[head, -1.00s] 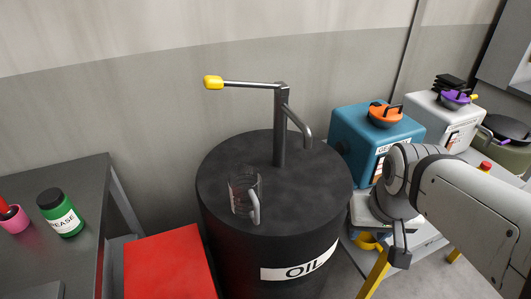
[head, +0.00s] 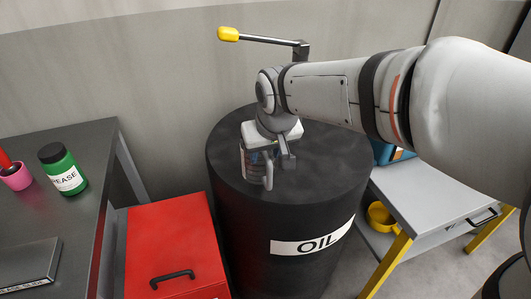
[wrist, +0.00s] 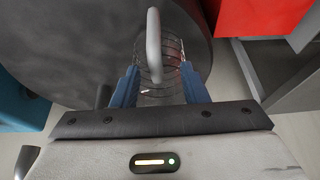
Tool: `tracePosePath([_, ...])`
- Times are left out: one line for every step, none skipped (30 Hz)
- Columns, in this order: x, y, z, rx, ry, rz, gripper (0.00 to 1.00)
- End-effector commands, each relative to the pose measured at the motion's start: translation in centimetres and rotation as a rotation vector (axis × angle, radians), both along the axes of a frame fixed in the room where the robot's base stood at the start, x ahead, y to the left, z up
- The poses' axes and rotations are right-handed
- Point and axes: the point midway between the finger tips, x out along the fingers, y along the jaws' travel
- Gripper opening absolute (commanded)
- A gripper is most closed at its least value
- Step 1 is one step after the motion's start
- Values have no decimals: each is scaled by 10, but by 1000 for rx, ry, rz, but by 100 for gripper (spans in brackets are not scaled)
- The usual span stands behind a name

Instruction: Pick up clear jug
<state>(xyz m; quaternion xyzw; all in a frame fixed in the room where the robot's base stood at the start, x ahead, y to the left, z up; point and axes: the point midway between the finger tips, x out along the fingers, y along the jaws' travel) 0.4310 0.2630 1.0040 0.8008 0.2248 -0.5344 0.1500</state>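The clear jug (head: 247,163) stands upright on top of the black oil drum (head: 225,200), near its front left edge. My gripper (head: 270,150) is right over the jug and hides much of it in the head view. In the wrist view the two blue fingers of my gripper (wrist: 160,85) are spread, one on each side of the jug (wrist: 160,88). The jug's pale handle (wrist: 154,45) rises beyond the fingertips, toward the top of the picture. The fingers look open around the jug; whether they touch its wall is too small to tell.
A pump pipe with a yellow handle (head: 229,34) stands behind my arm. A red box (head: 175,240) sits left of the drum. A dark table (head: 110,160) at the left holds a green grease jar (head: 62,170). A white trolley (head: 430,195) stands at the right.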

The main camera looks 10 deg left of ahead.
Motion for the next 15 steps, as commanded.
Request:
tracePosePath([2, -1, -10, -3, 4, -2, 40])
tracePosePath([3, -2, -15, -3, 4, -2, 40])
tracePosePath([4, -2, -21, -2, 3, -2, 40])
tracePosePath([6, -1, -25, -3, 3, -1, 40])
tracePosePath([7, 0, -29, -3, 4, -1, 40])
tracePosePath([9, 1, -33, -2, 4, -1, 40])
tracePosePath([9, 2, -35, -1, 3, -1, 40])
tracePosePath([10, 2, -37, -1, 3, -1, 40])
tracePosePath([11, 2, -38, -1, 2, 0, 40])
tracePosePath([11, 3, -39, -1, 2, 0, 40])
tracePosePath([11, 3, -39, -1, 2, 0, 40])
tracePosePath([11, 3, -39, -1, 2, 0, 40])
tracePosePath([11, 3, -39, -1, 1, 0, 40])
tracePosePath([11, 3, -39, -1, 1, 0, 40])
tracePosePath([11, 3, -39, -1, 1, 0, 40])
